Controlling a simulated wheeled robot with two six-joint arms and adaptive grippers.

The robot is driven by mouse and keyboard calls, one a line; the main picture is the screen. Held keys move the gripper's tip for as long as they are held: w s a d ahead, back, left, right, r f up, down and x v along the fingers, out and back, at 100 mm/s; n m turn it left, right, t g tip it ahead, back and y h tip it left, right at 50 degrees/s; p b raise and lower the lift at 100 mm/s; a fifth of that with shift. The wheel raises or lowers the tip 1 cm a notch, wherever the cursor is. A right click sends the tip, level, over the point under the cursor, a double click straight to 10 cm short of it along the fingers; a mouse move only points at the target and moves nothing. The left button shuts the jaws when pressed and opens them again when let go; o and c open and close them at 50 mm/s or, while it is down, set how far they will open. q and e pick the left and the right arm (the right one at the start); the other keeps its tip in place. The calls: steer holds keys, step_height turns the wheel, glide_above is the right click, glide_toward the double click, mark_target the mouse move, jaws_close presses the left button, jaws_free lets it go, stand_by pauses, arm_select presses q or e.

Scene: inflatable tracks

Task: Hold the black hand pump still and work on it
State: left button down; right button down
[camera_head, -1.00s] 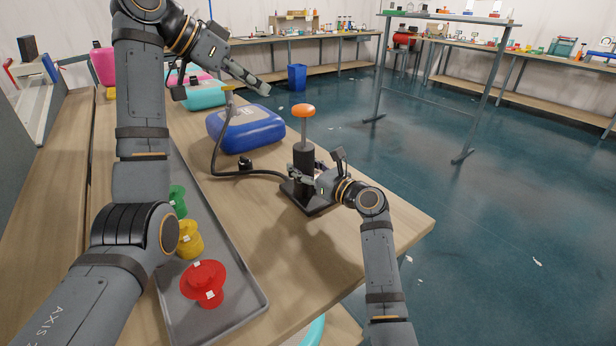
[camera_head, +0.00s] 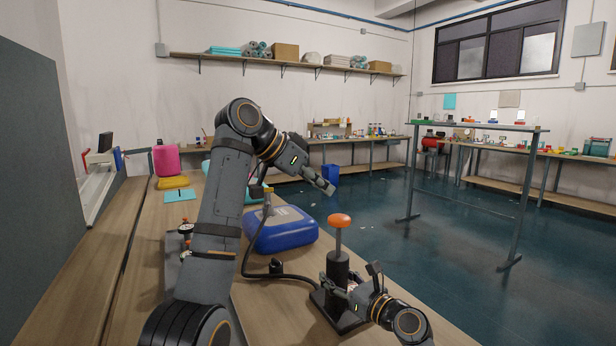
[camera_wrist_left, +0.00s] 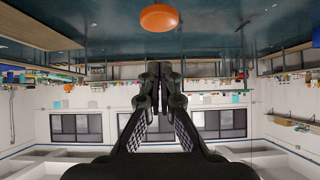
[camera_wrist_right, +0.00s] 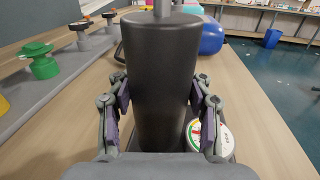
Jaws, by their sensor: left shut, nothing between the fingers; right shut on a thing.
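The black hand pump (camera_head: 337,268) stands upright near the front edge of the bench, with an orange knob (camera_head: 340,221) on its raised rod. My right gripper (camera_head: 350,290) is shut on the pump's body, low down; the right wrist view shows its fingers on both sides of the black cylinder (camera_wrist_right: 160,80). My left gripper (camera_head: 328,187) is shut and empty, in the air above and behind the knob. The left wrist view shows its fingers (camera_wrist_left: 157,80) together, with the orange knob (camera_wrist_left: 158,18) apart from them. A black hose (camera_head: 250,262) runs from the pump towards a blue inflatable (camera_head: 282,230).
In the right wrist view, a grey tray (camera_wrist_right: 60,85) with a green spool (camera_wrist_right: 40,62) lies left of the pump.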

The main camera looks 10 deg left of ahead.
mark_target(330, 222)
arm_select(q)
steer(key=f, duration=0.1)
steer(key=w+d+f, duration=0.1)
steer(key=f, duration=0.2)
steer(key=shift+w+d, duration=0.15)
steer(key=shift+d, duration=0.25)
steer(key=shift+f, duration=0.75)
steer(key=shift+f, duration=1.95)
steer(key=r, duration=0.3)
steer(key=a+r, duration=0.1)
steer(key=shift+s+r, duration=0.2)
steer(key=shift+r, duration=0.15)
steer(key=v, duration=0.9)
steer(key=shift+s, duration=0.15)
